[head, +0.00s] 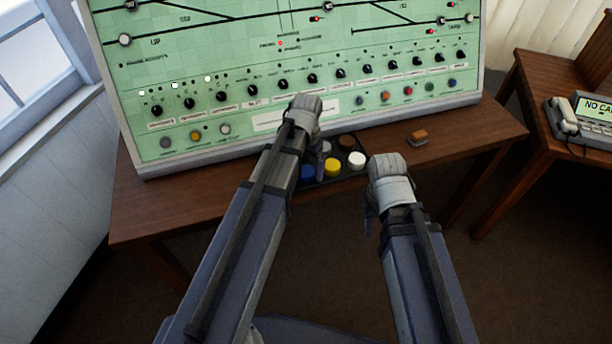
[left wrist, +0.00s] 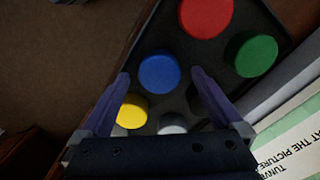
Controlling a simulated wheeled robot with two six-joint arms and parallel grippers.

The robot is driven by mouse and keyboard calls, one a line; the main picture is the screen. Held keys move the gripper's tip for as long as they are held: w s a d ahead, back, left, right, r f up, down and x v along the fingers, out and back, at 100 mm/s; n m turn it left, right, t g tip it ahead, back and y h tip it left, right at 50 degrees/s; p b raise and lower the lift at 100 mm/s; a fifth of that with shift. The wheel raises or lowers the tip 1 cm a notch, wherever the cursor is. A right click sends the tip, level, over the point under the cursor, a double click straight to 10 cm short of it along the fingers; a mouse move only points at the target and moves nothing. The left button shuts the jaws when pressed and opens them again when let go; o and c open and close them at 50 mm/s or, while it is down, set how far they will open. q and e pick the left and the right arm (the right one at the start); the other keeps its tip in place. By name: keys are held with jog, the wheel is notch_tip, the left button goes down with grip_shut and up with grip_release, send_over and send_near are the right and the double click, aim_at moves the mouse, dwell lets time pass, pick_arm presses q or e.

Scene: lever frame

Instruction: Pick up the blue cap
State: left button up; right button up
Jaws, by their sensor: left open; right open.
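The blue cap (head: 307,172) sits in a dark tray (head: 342,178) on the desk, at the tray's front edge, partly beside my left arm. In the left wrist view the blue cap (left wrist: 159,73) shows between the fingertips of my left gripper (left wrist: 160,76). The fingers are apart, with nothing held; how far they are above the cap is hard to tell. In the head view my left gripper (head: 319,165) hangs over the tray, mostly hidden by its wrist. My right gripper (head: 369,215) is open, low, in front of the desk and right of the tray.
A green signal panel (head: 290,120) stands behind. A small orange-brown block (head: 418,137) lies right.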

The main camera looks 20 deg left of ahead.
aim_at(307, 170)
pick_arm(q)
jog(key=shift+c, duration=0.2)
jog(key=c, duration=1.4)
jog(key=shift+o, duration=0.2)
jog(key=shift+r, duration=0.15)
notch_tip(307, 170, up, 10)
jog(key=p, duration=1)
